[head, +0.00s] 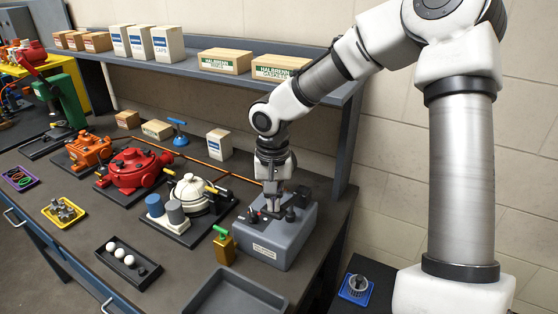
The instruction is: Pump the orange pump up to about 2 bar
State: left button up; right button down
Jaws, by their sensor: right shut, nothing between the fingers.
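The orange pump (90,149) sits on a dark base plate on the left part of the bench, left of a red pump (133,169). I cannot make out a gauge or reading on it. My right gripper (271,208) points down at the top of a grey box (278,236) with black knobs and a white label. Its fingers are shut and empty, close to the knobs; I cannot tell whether they touch. It is far to the right of the orange pump. My left gripper is not in view.
A cream pump (192,193) and a green-handled brass item (224,247) stand left of the grey box. Black (110,255), yellow (53,218) and grey (205,297) trays lie along the front. A shelf (190,67) with cartons runs above the back.

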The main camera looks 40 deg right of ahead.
aim_at(274, 218)
jog(key=shift+f, duration=0.1)
jog(key=shift+f+b, duration=2.1)
jog(key=shift+f, duration=0.45)
jog(key=shift+r+p, duration=2.15)
jog(key=shift+r, duration=0.5)
jog(key=shift+f, duration=0.1)
notch_tip(274, 218, up, 5)
jog(key=p, duration=0.4)
jog(key=shift+r, duration=0.2)
jog(key=shift+w+f, duration=0.1)
jog(key=shift+f, duration=0.05)
